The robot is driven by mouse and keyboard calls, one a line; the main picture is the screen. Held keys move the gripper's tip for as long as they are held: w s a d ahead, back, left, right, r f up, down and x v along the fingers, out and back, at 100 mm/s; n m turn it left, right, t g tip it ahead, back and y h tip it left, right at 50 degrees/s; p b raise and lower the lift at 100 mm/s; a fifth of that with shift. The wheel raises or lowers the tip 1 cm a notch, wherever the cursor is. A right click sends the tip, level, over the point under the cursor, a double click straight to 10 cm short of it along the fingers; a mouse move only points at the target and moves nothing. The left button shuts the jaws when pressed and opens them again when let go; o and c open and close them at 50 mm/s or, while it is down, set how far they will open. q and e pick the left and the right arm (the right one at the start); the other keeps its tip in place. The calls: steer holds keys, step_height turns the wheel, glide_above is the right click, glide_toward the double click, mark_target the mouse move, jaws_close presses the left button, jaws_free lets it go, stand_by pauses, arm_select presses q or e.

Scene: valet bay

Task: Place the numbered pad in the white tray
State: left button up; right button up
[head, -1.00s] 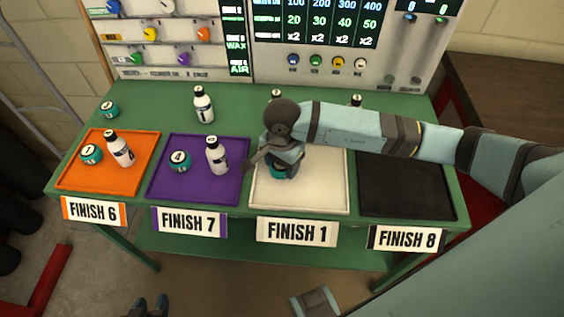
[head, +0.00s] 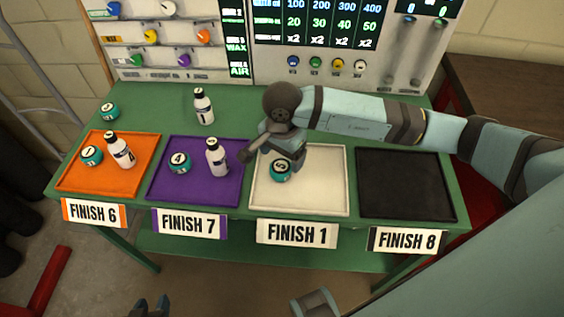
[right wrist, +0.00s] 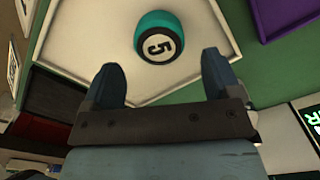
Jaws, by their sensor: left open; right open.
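The numbered pad (head: 281,171) is a round teal piece with a white label reading 5. It rests on the white tray (head: 325,190), left of its middle. In the right wrist view the pad (right wrist: 158,38) lies on the tray just beyond my fingertips, with a gap between. My right gripper (right wrist: 160,75) is open and empty; in the head view it is just behind the pad, its fingers partly hidden by the wrist. My left gripper (head: 151,305) is open and empty at the bottom edge, well in front of the table.
The orange tray (head: 75,180) and purple tray (head: 200,194) each hold a numbered pad and a white bottle. The black tray (head: 405,185) is empty. Another bottle (head: 203,106) and pad (head: 109,112) stand behind them. A control panel (head: 340,60) backs the green table.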

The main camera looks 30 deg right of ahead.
mark_target(282, 165)
step_height(282, 165, up, 8)
steer(key=shift+f, duration=0.1)
stand_by(0.4)
steer(key=shift+s, duration=0.1)
